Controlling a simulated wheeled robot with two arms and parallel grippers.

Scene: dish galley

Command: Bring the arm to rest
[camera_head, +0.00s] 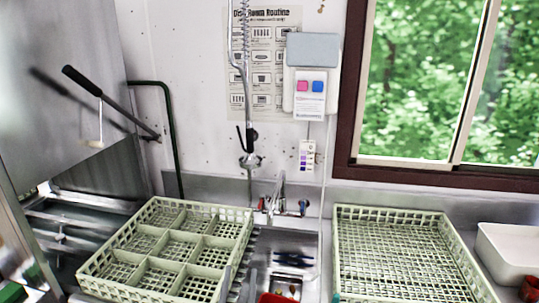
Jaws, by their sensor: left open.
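My left gripper (238,284) shows only in part at the bottom edge, as two grey fingers standing apart with nothing seen between them. It is by the right front corner of a pale green compartment rack (245,222), in front of the sink. Whether it touches the rack I cannot tell. The rest of the left arm is mostly below the picture. My right gripper is not in view.
A sink (300,240) with a tap (279,195) lies between the compartment rack and a flat open rack (440,216). A white tub (512,250) stands at the right. A spray hose (246,80) hangs above. A steel machine with a black-handled lever (82,80) is at left.

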